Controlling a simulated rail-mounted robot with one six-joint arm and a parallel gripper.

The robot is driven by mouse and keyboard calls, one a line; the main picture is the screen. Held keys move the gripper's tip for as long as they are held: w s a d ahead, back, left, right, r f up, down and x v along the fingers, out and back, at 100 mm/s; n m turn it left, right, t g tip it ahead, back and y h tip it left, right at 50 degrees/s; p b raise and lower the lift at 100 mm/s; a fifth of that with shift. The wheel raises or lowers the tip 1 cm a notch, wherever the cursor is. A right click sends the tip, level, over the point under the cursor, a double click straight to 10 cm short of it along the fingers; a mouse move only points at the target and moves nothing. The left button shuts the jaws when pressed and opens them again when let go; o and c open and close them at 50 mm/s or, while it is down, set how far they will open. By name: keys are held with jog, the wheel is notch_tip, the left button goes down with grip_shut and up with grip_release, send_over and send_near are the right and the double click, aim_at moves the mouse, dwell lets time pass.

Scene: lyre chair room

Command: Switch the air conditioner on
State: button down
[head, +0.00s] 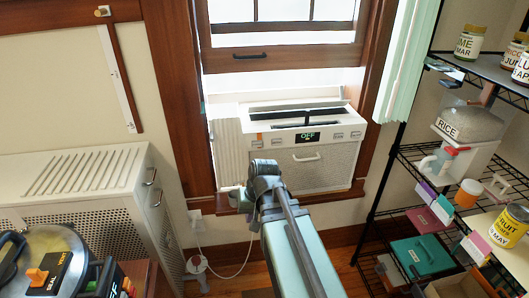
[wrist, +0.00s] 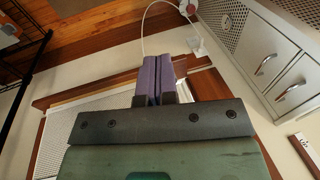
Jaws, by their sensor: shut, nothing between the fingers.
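The air conditioner (head: 325,172) is a white window unit in the window opening above the wooden sill. Its dark display (head: 307,137) reads OFF. Small buttons sit either side of the display, including an orange-marked one (head: 259,137) on the left and grey ones (head: 347,135) on the right.
A grey cabinet (head: 75,185) stands left; its handled side (wrist: 285,75) shows in the wrist view. A black wire shelf (head: 415,152) with jars and boxes stands right. A white cord (head: 238,262) hangs from a wall outlet (head: 195,216). A pressure cooker (head: 45,262) is at lower left.

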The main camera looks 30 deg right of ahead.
aim_at(257, 144)
jog(key=w+d+r+m+t+y+b, duration=0.1)
jog(key=w+d+r+m+t, duration=0.1)
jog(key=w+d+m+t, duration=0.3)
jog(key=w+d+r+m+t+y+b, duration=0.1)
jog(key=w+d+r+m+t, duration=0.2)
jog(key=w+d+m+t, duration=0.2)
jog(key=w+d+m, duration=0.1)
jog(key=w+m, duration=0.1)
jog(key=m, duration=0.1)
jog(key=shift+w+d+r+m+t, duration=0.25)
jog(key=shift+w+d+m+t, duration=0.05)
jog(key=shift+m+t, duration=0.1)
jog(key=shift+w+d, duration=0.5)
jog(key=shift+w, duration=0.85)
jog(key=shift+w+d, duration=0.55)
jog(key=shift+w, duration=0.85)
jog(key=shift+w+d, duration=0.5)
jog(key=shift+w, duration=0.85)
jog(key=shift+w+d, duration=0.15)
jog(key=shift+w, duration=0.25)
